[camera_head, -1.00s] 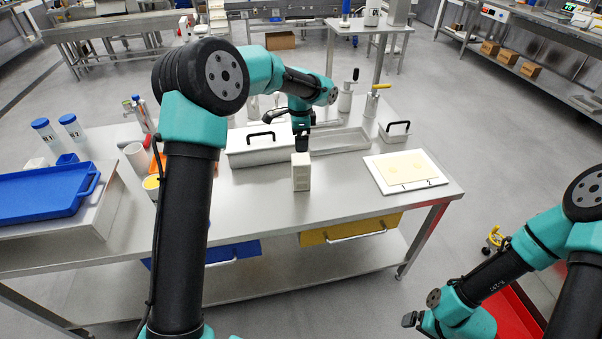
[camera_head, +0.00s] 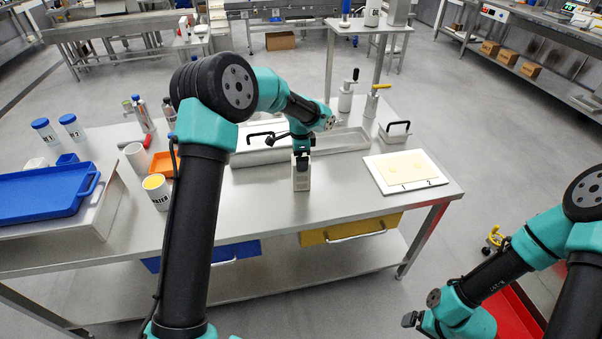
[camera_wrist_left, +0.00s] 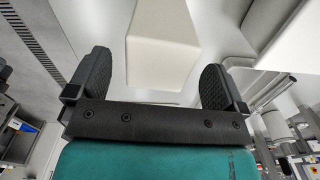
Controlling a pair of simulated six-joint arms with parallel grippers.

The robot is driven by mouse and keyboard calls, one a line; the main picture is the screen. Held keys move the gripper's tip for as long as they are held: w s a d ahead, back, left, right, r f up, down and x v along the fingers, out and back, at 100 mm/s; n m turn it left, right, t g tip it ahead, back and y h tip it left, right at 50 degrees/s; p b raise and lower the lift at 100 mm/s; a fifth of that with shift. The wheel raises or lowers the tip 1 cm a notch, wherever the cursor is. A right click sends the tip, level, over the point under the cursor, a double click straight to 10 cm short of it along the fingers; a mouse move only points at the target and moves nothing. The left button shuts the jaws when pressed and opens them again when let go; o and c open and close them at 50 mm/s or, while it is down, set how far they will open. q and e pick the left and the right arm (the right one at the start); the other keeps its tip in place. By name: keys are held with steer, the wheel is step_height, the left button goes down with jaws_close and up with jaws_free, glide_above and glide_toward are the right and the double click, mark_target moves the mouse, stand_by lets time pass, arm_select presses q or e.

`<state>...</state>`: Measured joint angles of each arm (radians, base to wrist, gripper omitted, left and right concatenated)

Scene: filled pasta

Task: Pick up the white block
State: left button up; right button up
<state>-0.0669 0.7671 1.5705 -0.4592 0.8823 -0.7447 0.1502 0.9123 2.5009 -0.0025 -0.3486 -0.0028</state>
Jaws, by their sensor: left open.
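The white block (camera_head: 301,181) stands upright on the steel table near its front edge, in the middle of the head view. My left gripper (camera_head: 301,160) is at the top of the block and covers its upper part from the head camera. In the left wrist view the block (camera_wrist_left: 163,45) lies between and just beyond the two open black fingers of the left gripper (camera_wrist_left: 160,85), with a gap on each side. My right gripper (camera_head: 410,320) hangs low at the right, away from the table; its finger opening is too small to judge.
A lidded metal container (camera_head: 258,149) stands behind the block. A white board (camera_head: 405,187) with a yellow sheet lies to the right. A white cup (camera_head: 156,191) and a blue tray (camera_head: 45,192) are at the left. The table around the block's front is clear.

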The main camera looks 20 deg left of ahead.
arm_select(q)
step_height(320, 180, down, 4)
steer(key=shift+r, duration=0.1)
steer(key=shift+c, duration=0.3)
steer(key=c, duration=1.1)
steer(key=shift+r, duration=0.1)
steer(key=shift+d+r, duration=0.1)
steer(key=shift+r, duration=1.75)
steer(key=s+d, duration=0.2)
steer(key=s, duration=0.3)
steer(key=s+d, duration=0.1)
steer(key=s, duration=0.4)
steer(key=s+d+r, duration=0.1)
steer(key=s+d, duration=0.1)
steer(key=s, duration=0.3)
steer(key=shift+d, duration=0.3)
